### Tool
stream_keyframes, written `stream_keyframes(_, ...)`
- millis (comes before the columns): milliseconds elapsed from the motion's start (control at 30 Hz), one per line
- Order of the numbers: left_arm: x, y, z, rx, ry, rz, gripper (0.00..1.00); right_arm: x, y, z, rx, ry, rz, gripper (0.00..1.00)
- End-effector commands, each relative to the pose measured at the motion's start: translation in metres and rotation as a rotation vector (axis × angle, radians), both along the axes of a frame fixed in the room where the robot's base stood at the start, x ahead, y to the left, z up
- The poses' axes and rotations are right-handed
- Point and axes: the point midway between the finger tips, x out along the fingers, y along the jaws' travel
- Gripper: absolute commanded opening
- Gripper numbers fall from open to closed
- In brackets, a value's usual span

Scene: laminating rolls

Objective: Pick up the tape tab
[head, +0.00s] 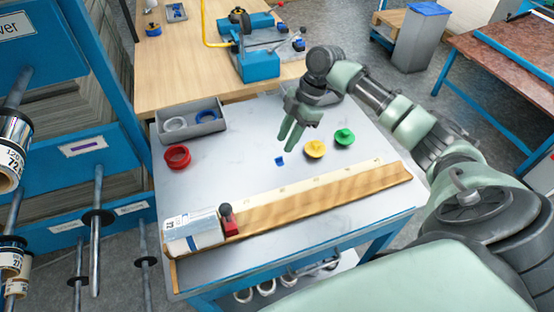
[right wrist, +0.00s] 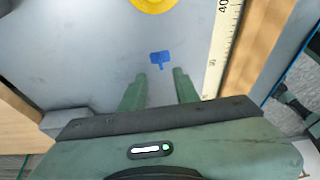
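The tape tab (head: 279,160) is a small blue piece lying on the pale grey table top. In the right wrist view the tape tab (right wrist: 160,57) lies flat just beyond the fingertips, roughly in line with the gap between them. My right gripper (head: 287,145) is above the table close to the tab, pointing down. In the right wrist view the right gripper (right wrist: 161,86) has its two green fingers apart with nothing between them. My left gripper is not in view.
A yellow knob-topped disc (head: 315,149) and a green one (head: 345,137) stand right of the tab. A wooden rail with a scale (head: 318,197) runs along the front. A red ring (head: 177,157) and a grey tray (head: 191,125) are at the left.

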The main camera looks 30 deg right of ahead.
Motion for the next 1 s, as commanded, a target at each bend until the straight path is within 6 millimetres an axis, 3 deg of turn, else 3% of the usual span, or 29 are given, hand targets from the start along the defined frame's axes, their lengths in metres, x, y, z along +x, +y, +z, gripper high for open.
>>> stream_keyframes(400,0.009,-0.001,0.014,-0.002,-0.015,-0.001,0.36,0.003,0.017,-0.051,0.000,0.001,0.002,0.31)
stream_keyframes(700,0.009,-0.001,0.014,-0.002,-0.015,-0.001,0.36,0.003,0.018,-0.056,-0.001,-0.001,0.002,0.31)
stream_keyframes(800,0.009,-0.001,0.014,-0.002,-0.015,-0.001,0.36,0.003,0.018,-0.056,-0.001,-0.001,0.002,0.03)
stream_keyframes(1000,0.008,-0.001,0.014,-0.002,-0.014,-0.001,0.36,0.003,0.018,-0.056,-0.002,0.000,0.001,0.00)
